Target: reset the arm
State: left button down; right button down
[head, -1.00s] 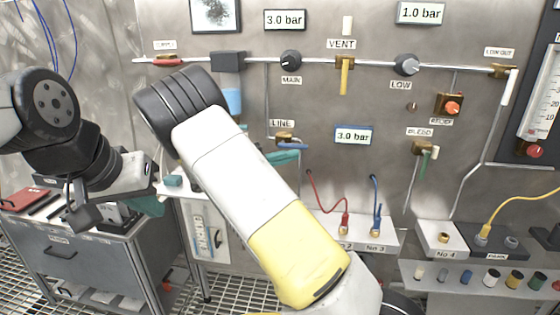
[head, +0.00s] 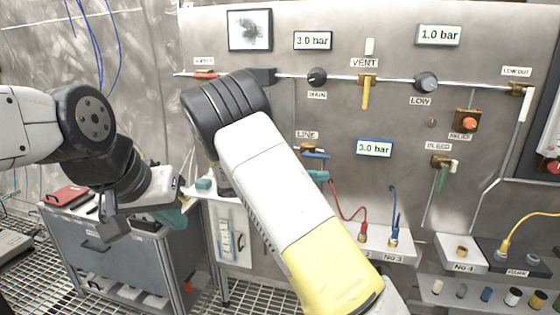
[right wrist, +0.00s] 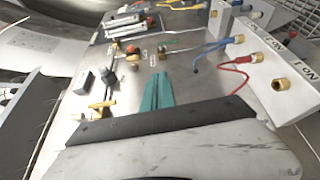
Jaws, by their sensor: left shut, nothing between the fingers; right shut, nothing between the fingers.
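My left arm comes in from the left in the head view. Its gripper (head: 172,217) has teal fingers, points down over the grey cabinet and looks empty. My right arm, white and yellow with a black ribbed joint, crosses the middle of the head view. It hides most of my right gripper; only a teal tip (head: 318,175) shows, in front of the panel below the LINE valve (head: 308,148). In the right wrist view, the teal fingers of the right gripper (right wrist: 157,90) lie together with nothing between them, pointing towards the panel.
The steel panel (head: 285,110) carries knobs, valves and pressure displays. A ledge block with red and blue cables (head: 378,240) stands close right of my right arm. A yellow cable (head: 525,220) lies further right. A red case (head: 68,195) rests on the grey cabinet (head: 120,250).

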jog(key=s+d+f+g+y, duration=0.3)
jog(key=s+d+y, duration=0.2)
jog(key=s+y, duration=0.6)
jog(key=s+a+r+t+y, duration=0.3)
jog(key=s+a+r+y, duration=0.1)
jog(key=s, duration=0.3)
jog(key=s+a+r+m+t+y, duration=0.1)
jog(key=s+a+r+t+y, duration=0.3)
jog(key=s, duration=0.3)
jog(key=shift+s+r+t+y, duration=0.2)
jog(key=shift+r+t+y, duration=0.1)
jog(key=shift+r+y, duration=0.15)
